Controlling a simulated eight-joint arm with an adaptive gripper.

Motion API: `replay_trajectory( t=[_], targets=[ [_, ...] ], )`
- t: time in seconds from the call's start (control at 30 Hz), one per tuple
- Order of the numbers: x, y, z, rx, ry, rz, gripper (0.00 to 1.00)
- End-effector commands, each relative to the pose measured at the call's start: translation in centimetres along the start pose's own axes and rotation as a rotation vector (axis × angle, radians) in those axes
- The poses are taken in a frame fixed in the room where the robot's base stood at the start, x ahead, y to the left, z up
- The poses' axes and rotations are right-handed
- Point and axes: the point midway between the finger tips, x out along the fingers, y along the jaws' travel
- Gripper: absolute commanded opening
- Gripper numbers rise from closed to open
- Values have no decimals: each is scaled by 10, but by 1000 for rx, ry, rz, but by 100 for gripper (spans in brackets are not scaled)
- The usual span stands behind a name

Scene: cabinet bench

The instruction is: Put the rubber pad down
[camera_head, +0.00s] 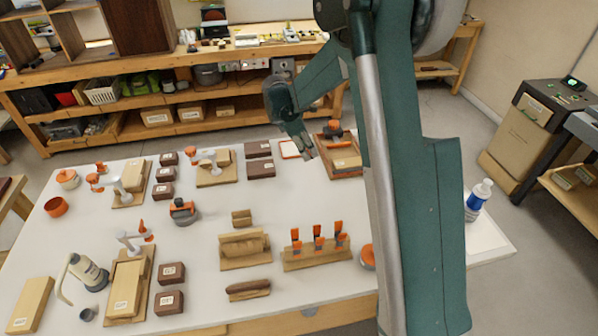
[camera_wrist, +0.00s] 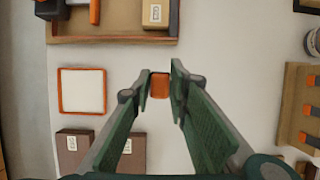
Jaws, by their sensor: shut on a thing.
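My gripper (camera_head: 308,153) hangs over the far right part of the white table. In the wrist view its green fingers (camera_wrist: 160,84) are closed on a small orange-brown block, which I take as the rubber pad (camera_wrist: 159,86). The pad sits between the fingertips, over bare white table. Its height above the table is hard to tell. In the head view I cannot make out the pad at the fingertips. A white square with an orange border (camera_wrist: 82,91) lies flat to the left of the fingertips in the wrist view; it also shows in the head view (camera_head: 290,149).
A wooden tray (camera_wrist: 110,40) with a labelled block stands close by. Brown boxes (camera_wrist: 73,148) lie near the white square. A wooden rack with orange-handled tools (camera_wrist: 291,120) is at the right of the wrist view. Bare table lies between them.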

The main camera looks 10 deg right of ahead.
Motion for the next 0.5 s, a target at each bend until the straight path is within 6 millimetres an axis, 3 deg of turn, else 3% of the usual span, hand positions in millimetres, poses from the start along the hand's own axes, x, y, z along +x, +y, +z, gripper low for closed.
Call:
replay_trajectory(
  t=[0.2,0.5],
  targets=[
    [-4,31,-19,0,0,0,6],
    [-5,44,-28,0,-1,0,6]
  ],
)
